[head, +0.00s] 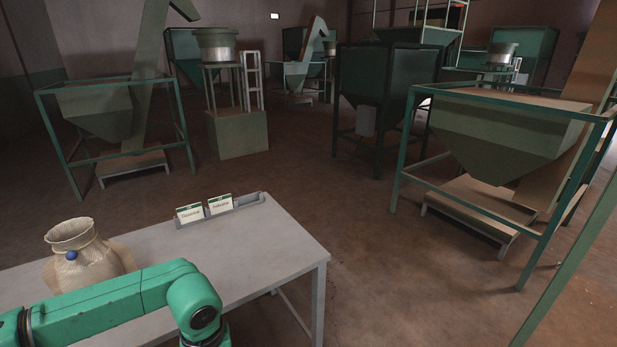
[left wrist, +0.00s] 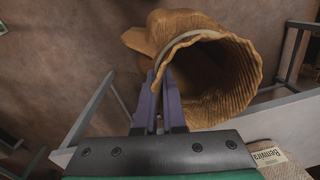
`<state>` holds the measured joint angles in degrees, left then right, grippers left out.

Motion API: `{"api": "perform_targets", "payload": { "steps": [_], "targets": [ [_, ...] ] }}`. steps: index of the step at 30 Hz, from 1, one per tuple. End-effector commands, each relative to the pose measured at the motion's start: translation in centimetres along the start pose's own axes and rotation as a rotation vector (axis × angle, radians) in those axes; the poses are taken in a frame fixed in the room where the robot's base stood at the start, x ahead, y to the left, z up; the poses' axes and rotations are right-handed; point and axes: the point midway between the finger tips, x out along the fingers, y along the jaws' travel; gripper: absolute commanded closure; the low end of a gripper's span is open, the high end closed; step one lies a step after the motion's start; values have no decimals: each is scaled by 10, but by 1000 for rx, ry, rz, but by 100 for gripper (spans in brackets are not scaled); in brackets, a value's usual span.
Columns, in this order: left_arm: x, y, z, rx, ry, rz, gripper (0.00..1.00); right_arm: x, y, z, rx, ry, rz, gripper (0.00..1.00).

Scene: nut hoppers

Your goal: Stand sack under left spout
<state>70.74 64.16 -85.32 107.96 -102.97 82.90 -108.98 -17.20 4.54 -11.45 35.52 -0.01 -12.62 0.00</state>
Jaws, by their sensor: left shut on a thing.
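My left gripper (left wrist: 160,105) shows only in the left wrist view. Its purple fingers are shut on the near rim of a brown, ribbed sack (left wrist: 222,85). The sack's wide mouth is open towards the camera, and its lower part is hidden. In the head view my green left arm crosses the bottom left, and its gripper is out of frame. A beige sack (head: 92,262) with an open mouth and a blue dot on its neck stands on the table there. My right gripper is not in view.
The grey table (head: 255,245) carries two small label cards (head: 204,209) in a holder. A framed hopper (head: 95,110) stands back left, another (head: 510,130) at right. A labelled pale thing (left wrist: 272,157) shows bottom right in the wrist view.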

Motion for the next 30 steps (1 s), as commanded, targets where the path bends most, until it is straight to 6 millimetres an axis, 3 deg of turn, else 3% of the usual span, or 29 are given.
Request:
{"api": "perform_targets", "payload": {
  "steps": [3, 7, 30],
  "targets": [
    [-1, 20, 9, 272, 14, 0, 100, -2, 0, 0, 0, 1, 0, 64],
    [0, 29, 15, 439, 18, 0, 100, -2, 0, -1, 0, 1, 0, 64],
    [0, 30, 16, 462, 16, 2, 100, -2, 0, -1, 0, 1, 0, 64]
  ]
}}
